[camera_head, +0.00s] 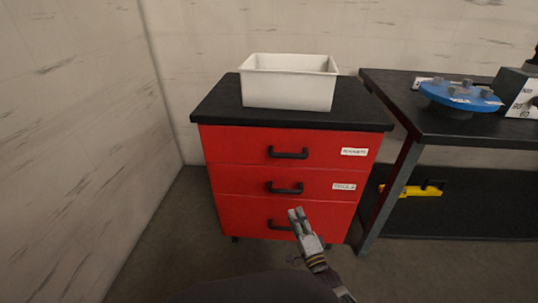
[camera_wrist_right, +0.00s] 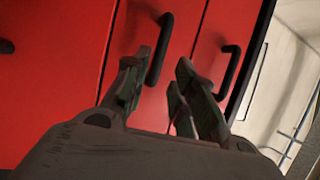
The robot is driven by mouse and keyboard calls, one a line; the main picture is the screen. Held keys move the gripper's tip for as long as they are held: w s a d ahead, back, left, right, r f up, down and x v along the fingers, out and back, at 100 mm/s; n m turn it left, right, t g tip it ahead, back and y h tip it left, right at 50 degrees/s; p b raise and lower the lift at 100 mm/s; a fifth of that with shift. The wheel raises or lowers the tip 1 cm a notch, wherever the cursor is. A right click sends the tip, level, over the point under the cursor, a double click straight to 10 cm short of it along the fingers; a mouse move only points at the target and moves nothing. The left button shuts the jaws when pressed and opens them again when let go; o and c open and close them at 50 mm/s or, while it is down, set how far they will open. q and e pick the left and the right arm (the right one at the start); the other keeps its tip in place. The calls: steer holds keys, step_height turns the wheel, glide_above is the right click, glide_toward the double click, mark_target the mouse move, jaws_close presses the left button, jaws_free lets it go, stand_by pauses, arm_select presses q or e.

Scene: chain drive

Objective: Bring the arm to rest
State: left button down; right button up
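My right gripper (camera_head: 297,212) is in front of the red drawer cabinet (camera_head: 228,215), overlapping the bottom drawer near its handle in the head view. In the right wrist view the gripper's fingers (camera_wrist_right: 165,62) are apart, with nothing held between them. A black drawer handle (camera_wrist_right: 161,50) shows behind the fingertips; I cannot tell how much space lies between. My left gripper is not in view.
The cabinet's three drawers look shut. A white bin (camera_head: 290,90) stands on its black top. At the right, a dark table (camera_head: 420,115) bears a blue round fixture (camera_head: 460,97); a yellow tool (camera_head: 400,191) lies on its lower shelf. Floor left of the cabinet is clear.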

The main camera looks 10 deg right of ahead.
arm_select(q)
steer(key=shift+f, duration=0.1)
arm_select(e)
steer(key=shift+f, duration=0.1)
